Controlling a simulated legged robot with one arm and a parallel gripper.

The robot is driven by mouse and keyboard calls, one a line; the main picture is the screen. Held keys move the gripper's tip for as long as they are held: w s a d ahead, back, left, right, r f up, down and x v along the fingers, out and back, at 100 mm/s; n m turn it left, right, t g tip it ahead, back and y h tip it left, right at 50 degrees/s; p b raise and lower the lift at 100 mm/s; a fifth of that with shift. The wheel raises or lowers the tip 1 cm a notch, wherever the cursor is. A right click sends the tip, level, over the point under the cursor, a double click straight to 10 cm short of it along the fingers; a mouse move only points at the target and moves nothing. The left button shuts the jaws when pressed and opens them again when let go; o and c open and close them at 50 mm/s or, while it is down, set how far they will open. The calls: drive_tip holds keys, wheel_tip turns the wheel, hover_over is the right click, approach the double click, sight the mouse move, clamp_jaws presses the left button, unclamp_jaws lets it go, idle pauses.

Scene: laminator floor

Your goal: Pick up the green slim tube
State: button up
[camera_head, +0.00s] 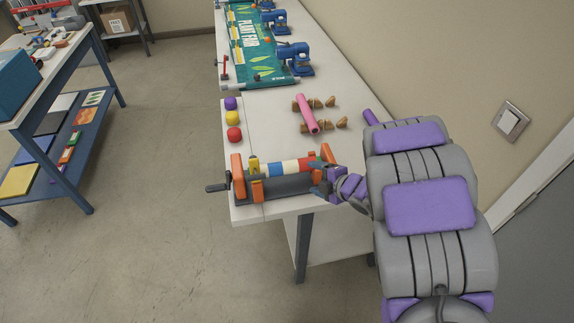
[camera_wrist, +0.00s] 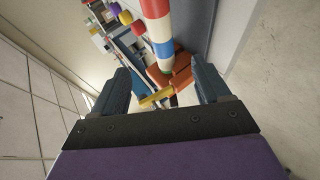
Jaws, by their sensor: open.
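I cannot make out a separate green slim tube in either view. A striped roll (camera_head: 290,166) in blue, white and red lies across a laminator (camera_head: 285,187) with orange end plates at the table's near end. In the wrist view the striped roll (camera_wrist: 158,28) runs down toward the space between my fingers, with a small dark green bit at its lower end. My gripper (camera_head: 323,182) is at the right end of the laminator; the wrist view shows it (camera_wrist: 162,80) open, its blue fingers wide apart, with nothing clearly held.
A pink tube (camera_head: 306,112) lies across wooden cradles (camera_head: 330,102) on the white table (camera_head: 262,112). Purple, yellow and red (camera_head: 234,134) round pieces line the left edge. A teal banner (camera_head: 258,45) and blue presses (camera_head: 295,58) stand farther back. The floor (camera_head: 150,150) to the left is clear.

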sight(292, 169)
drive_tip(key=b+x, duration=0.2)
drive_tip(key=x, duration=0.9)
drive_tip(key=shift+d+f, duration=0.1)
drive_tip(key=shift+f, duration=0.05)
drive_tip(key=shift+w+d+b+x, duration=0.15)
drive_tip(key=shift+b+x, duration=0.15)
drive_tip(key=shift+x, duration=0.55)
drive_tip(key=shift+w+d+b+x, duration=0.15)
drive_tip(key=shift+b+x, duration=0.1)
drive_tip(key=shift+x, duration=0.65)
drive_tip(key=shift+d+b+x, duration=0.15)
drive_tip(key=shift+b+x, duration=0.15)
drive_tip(key=shift+x, duration=0.55)
drive_tip(key=shift+s+f, duration=0.1)
drive_tip(key=c, duration=1.2)
